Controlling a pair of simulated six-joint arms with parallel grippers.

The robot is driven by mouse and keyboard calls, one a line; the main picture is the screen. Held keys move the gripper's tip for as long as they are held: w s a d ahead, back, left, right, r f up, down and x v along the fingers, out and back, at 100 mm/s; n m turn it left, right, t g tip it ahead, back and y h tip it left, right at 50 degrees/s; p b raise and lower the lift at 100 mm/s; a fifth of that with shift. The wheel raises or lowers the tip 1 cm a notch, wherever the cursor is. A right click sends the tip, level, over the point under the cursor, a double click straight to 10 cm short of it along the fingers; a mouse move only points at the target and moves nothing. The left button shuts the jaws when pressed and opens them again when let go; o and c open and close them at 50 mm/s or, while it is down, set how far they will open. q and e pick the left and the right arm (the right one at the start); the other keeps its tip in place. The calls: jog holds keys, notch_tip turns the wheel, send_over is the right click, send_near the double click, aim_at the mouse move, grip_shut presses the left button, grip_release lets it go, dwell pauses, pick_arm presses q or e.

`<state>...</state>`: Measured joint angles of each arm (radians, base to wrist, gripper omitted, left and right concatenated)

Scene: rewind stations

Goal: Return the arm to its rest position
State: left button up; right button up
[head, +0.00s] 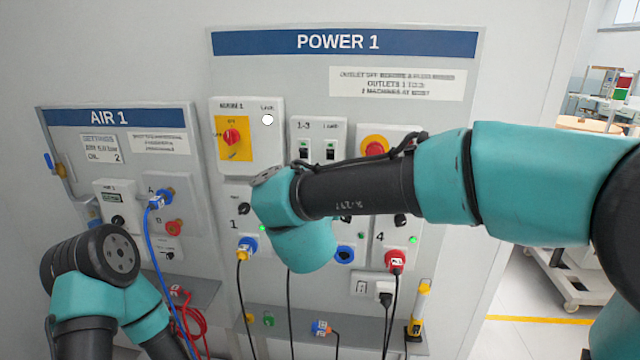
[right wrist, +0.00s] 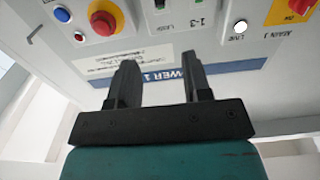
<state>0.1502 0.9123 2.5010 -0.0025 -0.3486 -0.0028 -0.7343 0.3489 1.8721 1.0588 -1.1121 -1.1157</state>
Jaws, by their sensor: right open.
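My right arm (head: 360,190) reaches in from the right in the head view, in front of the POWER 1 panel (head: 520,75). Its wrist covers part of the outlet row; its gripper is hidden there. In the right wrist view my right gripper (right wrist: 158,80) has its two fingers apart with nothing between them. They point at the panel, which looks upside down, with its blue title strip (right wrist: 225,72) behind the fingers. My left arm (head: 85,290) is folded at the lower left of the head view, before the AIR 1 panel (head: 65,130); its gripper does not show.
A yellow plate with a red main switch (head: 231,137) and a red button (head: 375,147) stand out from the panel. A blue plug (head: 155,202), a yellow plug (head: 246,246) and a red plug (head: 395,258) have hanging cables. A shelf (head: 290,335) juts out below.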

jog(key=shift+f, duration=0.1)
jog(key=w+d+f+n+g+y, duration=0.1)
jog(key=w+d+f, duration=0.2)
jog(key=f, duration=0.6)
jog(key=w+d+f+n+g+y, duration=0.1)
jog(key=w+d+f+y, duration=0.1)
jog(key=f, duration=0.8)
jog(key=s+d+f+g+y, duration=0.1)
jog(key=s+d+f+g, duration=0.15)
jog(key=f, duration=0.65)
jog(key=s+d+f+g+y, duration=0.15)
jog(key=d+f, duration=0.25)
jog(key=f, duration=0.5)
jog(key=s+d+f+g+y, duration=0.1)
jog(key=s+d+f+g, duration=0.3)
jog(key=s+f, duration=0.7)
jog(key=s+d+f+m+g+y, duration=0.1)
jog(key=s+d+f+g, duration=0.3)
jog(key=s+f+g, duration=0.3)
jog(key=s+f, duration=0.4)
jog(key=s, duration=0.1)
jog(key=shift+m, duration=0.3)
jog(key=shift+d+f, duration=0.1)
jog(key=shift+d, duration=0.05)
jog(key=shift+c, duration=0.4)
